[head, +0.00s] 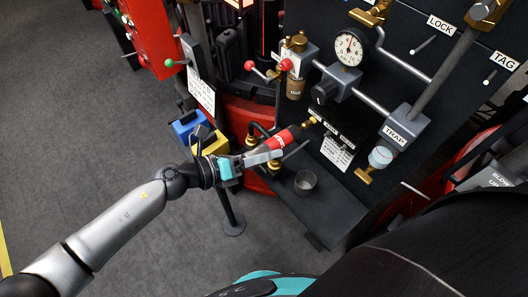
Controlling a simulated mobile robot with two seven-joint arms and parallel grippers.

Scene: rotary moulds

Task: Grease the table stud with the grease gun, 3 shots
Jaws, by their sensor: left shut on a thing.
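My left gripper (268,156) reaches in from the left and is shut on a red cylindrical body with a pale label, which looks like the grease gun (283,138). It is held tilted, with its far end up and to the right, close to a small brass piece (310,121). I cannot tell whether that piece is the gun's tip or a separate fitting. Brass fittings (275,168) stand just below the gripper. I cannot tell which fitting is the table stud, or whether the gun touches one. My right gripper is not in view.
A dark panel at the right carries a pressure gauge (349,49), a grey regulator (326,92), pipes and a TRAP block (400,126). A small grey cup (305,182) stands on a dark shelf (325,207). Blue (185,124) and yellow (211,143) bins are behind my wrist.

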